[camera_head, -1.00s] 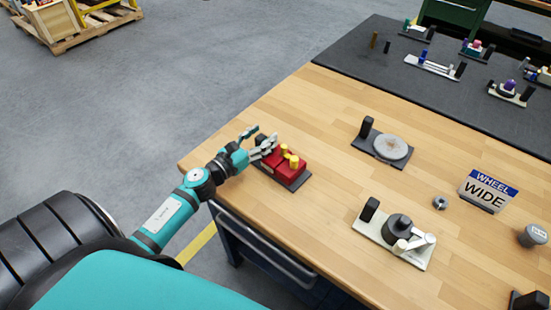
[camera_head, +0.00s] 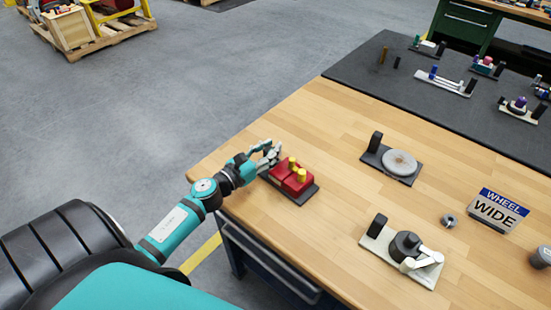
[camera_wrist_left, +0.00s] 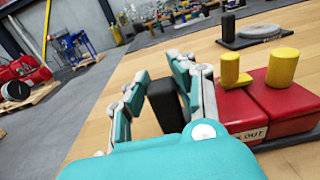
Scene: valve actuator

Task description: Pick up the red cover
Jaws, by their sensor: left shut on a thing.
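The red cover (camera_head: 292,180) looks like two red blocks with two yellow knobs, on a dark base plate (camera_head: 305,195) near the table's left corner. In the left wrist view the red cover (camera_wrist_left: 285,103) is at the right, and its near block bears a label ending in "OUT". My left gripper (camera_head: 268,154) is at the left end of this plate. In the wrist view its fingers (camera_wrist_left: 164,75) are on both sides of a black upright post (camera_wrist_left: 166,104) beside the red blocks, shut on the post. My right gripper is not in view.
A round grey disc (camera_head: 399,162) on a dark plate and a pale plate with a black knob (camera_head: 405,243) stand to the right. A "WHEEL WIDE" sign (camera_head: 495,211) and a small metal nut (camera_head: 449,221) are further right. Bare wood lies between.

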